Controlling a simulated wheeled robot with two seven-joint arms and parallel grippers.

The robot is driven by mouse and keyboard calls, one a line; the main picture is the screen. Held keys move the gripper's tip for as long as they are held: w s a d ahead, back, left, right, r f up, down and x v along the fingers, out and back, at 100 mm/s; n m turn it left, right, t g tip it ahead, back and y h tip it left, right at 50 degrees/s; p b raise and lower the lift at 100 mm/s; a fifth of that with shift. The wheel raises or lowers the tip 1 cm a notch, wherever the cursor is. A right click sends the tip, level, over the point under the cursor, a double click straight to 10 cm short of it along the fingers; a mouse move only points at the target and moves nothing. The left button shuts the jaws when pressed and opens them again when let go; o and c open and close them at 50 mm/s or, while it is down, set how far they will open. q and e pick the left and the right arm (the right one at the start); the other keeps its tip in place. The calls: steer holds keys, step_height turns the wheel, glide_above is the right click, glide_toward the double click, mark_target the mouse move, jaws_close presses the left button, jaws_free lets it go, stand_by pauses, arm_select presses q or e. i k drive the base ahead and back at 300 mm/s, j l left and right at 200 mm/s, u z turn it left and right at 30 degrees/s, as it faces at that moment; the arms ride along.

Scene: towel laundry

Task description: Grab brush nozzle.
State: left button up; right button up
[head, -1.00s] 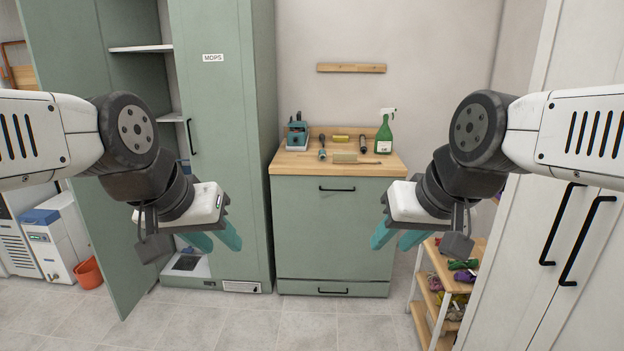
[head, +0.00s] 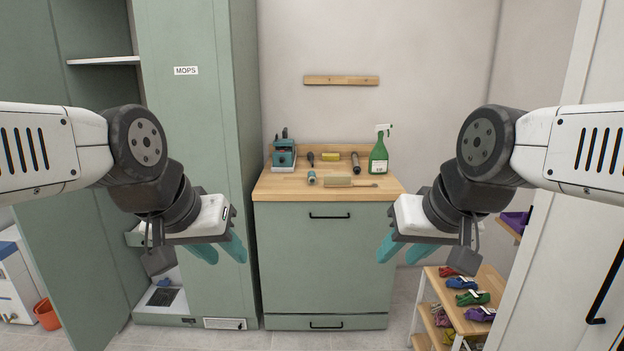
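Several small tools lie on the wooden top of a green cabinet (head: 325,245) in the middle of the head view. They are a short dark piece (head: 311,158), a yellow piece (head: 330,156), a dark cylinder (head: 356,162), a small teal-and-grey piece (head: 312,178) and a beige brush-like block with a thin handle (head: 339,182). I cannot tell which one is the brush nozzle. My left gripper (head: 224,252) is open and empty, left of the cabinet. My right gripper (head: 396,250) is open and empty, near its right edge. Both are nearer to me than the tools.
A teal device (head: 284,155) and a green spray bottle (head: 379,154) stand on the cabinet top. A tall green MOPS cupboard (head: 190,120) with an open door is left. Floor shows in front.

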mark_target(311, 174)
steer(key=i, duration=2.55)
